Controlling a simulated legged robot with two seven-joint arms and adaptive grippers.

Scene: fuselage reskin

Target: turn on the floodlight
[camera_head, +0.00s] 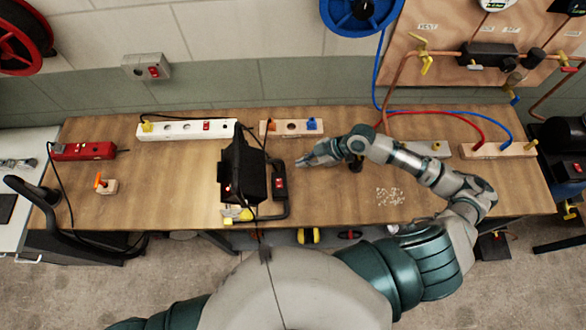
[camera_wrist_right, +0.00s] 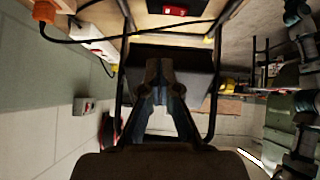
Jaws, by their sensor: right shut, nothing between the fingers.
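The floodlight (camera_head: 242,170) is a black lamp on a black tubular stand, standing on the workbench left of my right gripper. A dark box with a red rocker switch (camera_head: 279,183) sits at the right side of its stand. My right gripper (camera_head: 303,162) is shut and empty, just right of the stand and a little behind the switch. In the right wrist view my shut fingers (camera_wrist_right: 159,68) point at a dark body framed by black tubes (camera_wrist_right: 121,95). A red switch (camera_wrist_right: 175,10) shows at the top there. My left gripper is out of view.
A white power strip (camera_head: 185,130) and a wooden socket block (camera_head: 291,128) lie along the back of the bench (camera_head: 335,205). A red power strip (camera_head: 83,151) is at far left. Blue and red hoses lie behind my right arm. Small scattered pieces (camera_head: 390,197) lie right of centre.

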